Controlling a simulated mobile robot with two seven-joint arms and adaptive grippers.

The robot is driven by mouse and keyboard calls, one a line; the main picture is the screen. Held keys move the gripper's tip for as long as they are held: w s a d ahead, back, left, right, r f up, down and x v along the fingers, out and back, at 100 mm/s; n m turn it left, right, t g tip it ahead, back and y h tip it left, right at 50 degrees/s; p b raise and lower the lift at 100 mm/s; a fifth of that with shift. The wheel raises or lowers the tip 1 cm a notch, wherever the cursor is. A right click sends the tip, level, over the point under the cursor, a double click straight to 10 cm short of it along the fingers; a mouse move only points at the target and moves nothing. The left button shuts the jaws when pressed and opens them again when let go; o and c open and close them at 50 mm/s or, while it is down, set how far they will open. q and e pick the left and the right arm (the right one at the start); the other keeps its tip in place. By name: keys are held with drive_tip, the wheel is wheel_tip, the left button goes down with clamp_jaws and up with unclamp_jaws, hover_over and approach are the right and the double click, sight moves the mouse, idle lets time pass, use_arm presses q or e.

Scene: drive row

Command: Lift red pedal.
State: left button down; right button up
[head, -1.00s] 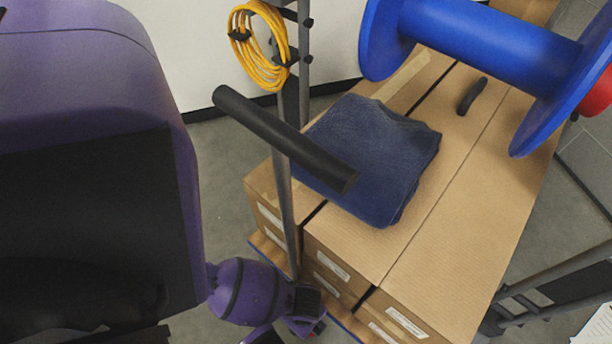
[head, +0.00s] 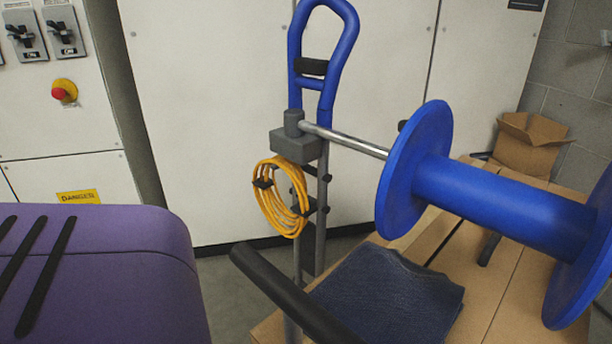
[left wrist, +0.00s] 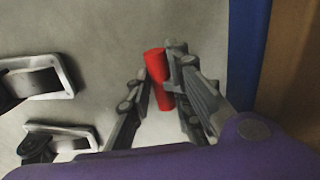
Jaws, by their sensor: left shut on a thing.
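The red pedal (left wrist: 159,82) is a short red bar in the left wrist view. My left gripper (left wrist: 162,74) has its two grey fingers on either side of the pedal and is shut on it. The floor shows around and below them. The far end of the pedal and what it is fixed to are hidden or too unclear to tell. The head view shows neither the pedal nor either gripper.
A blue spool (head: 500,205) on a metal rod stands above cardboard boxes (head: 500,270) with a dark blue cloth (head: 388,295). A black bar handle (head: 290,295), yellow cable coil (head: 280,200) and blue loop handle (head: 345,40) stand left of it.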

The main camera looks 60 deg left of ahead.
use_arm(q)
drive_tip(key=shift+r+p, duration=0.2)
drive_tip(key=shift+p, duration=0.15)
drive_tip(key=shift+s+r+g+p, duration=0.15)
drive_tip(key=shift+g+p, duration=0.2)
drive_tip(key=shift+g, duration=0.35)
drive_tip(key=c, duration=1.6)
unclamp_jaws()
wheel_tip(320, 180, up, 10)
